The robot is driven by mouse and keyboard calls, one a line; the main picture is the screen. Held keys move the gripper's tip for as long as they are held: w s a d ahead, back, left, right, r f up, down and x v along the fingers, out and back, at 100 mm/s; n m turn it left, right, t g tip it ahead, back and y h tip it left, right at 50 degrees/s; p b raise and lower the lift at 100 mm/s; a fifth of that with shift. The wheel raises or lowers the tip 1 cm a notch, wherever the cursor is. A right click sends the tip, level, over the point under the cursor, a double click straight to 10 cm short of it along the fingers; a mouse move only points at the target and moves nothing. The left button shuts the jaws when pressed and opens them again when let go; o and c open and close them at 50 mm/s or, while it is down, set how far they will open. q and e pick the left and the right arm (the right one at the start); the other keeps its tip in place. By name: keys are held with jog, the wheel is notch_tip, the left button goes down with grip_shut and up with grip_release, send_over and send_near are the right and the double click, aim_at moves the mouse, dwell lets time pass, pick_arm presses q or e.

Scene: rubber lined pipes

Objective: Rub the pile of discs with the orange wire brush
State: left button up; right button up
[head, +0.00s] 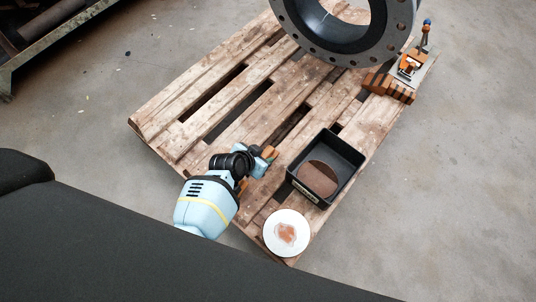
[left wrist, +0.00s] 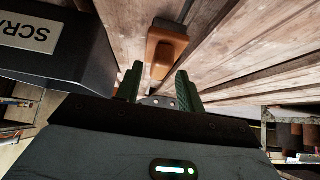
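The brush (head: 270,153) shows as a small orange block on the pallet, at the tip of my left gripper (head: 260,162). In the left wrist view the orange block (left wrist: 165,45) lies just ahead of the fingers, roughly in line with the gap. My left gripper (left wrist: 160,72) is open there, its two dark green fingers apart with nothing clasped. Its bristles cannot be made out. A round white disc (head: 272,240) with a rusty patch lies at the pallet's near corner; from above I cannot tell whether several are stacked. My right gripper is out of view.
A black box (head: 349,151) with a brown disc (head: 318,179) inside stands right of the gripper. It rises close by in the left wrist view (left wrist: 80,60). A large flanged pipe (head: 290,30) and orange-brown blocks (head: 388,88) sit at the pallet's far end.

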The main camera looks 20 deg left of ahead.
pick_arm(q)
jog(key=shift+b+x, duration=0.6)
jog(key=shift+x, duration=0.55)
jog(key=shift+r, duration=0.1)
jog(key=shift+c, duration=0.2)
grip_shut()
